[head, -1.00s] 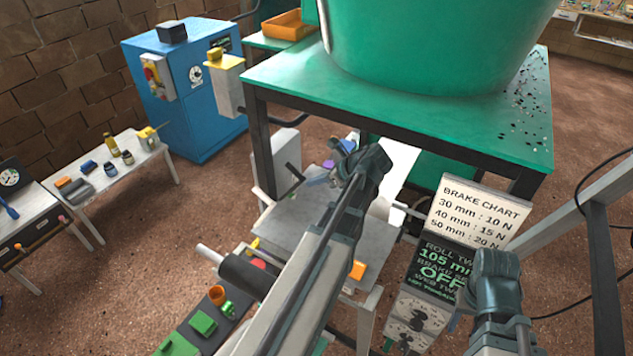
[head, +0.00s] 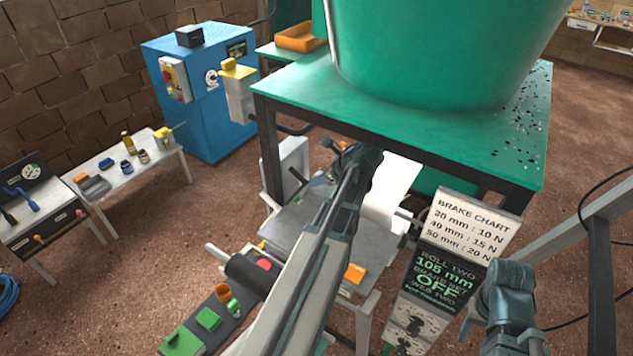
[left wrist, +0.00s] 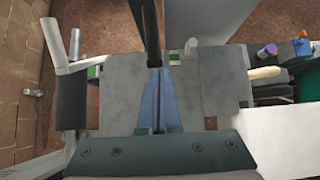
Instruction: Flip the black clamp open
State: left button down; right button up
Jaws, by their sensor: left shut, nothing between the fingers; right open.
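A black bar (left wrist: 150,28), which looks like the black clamp's lever, runs down from the top of the left wrist view. Its lower end meets the tips of my left gripper (left wrist: 155,72); I cannot tell whether they touch. The blue fingers are together and hold nothing. Below them is a grey metal plate (left wrist: 110,98), which also shows in the head view (head: 300,228). In the head view my left arm hides most of the clamp area. My right gripper (head: 470,320) is open at the lower right, mostly hidden by its wrist.
A dark roller (head: 250,272) lies left of the plate. The brake chart sign (head: 478,225) and a display reading OFF (head: 445,275) stand to the right. The green table (head: 400,105) with a large green tub (head: 440,50) overhangs behind. A white web (head: 393,185) runs beneath it.

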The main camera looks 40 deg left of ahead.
pick_arm(q)
jog(key=w+d+r+p, duration=0.1)
jog(key=d+r, duration=0.1)
jog(key=d, duration=1.2)
jog(key=shift+w, duration=0.2)
pick_arm(e)
notch_tip(320, 180, up, 2)
pick_arm(q)
jog(key=shift+s, duration=0.1)
pick_arm(e)
jog(key=shift+s, duration=0.1)
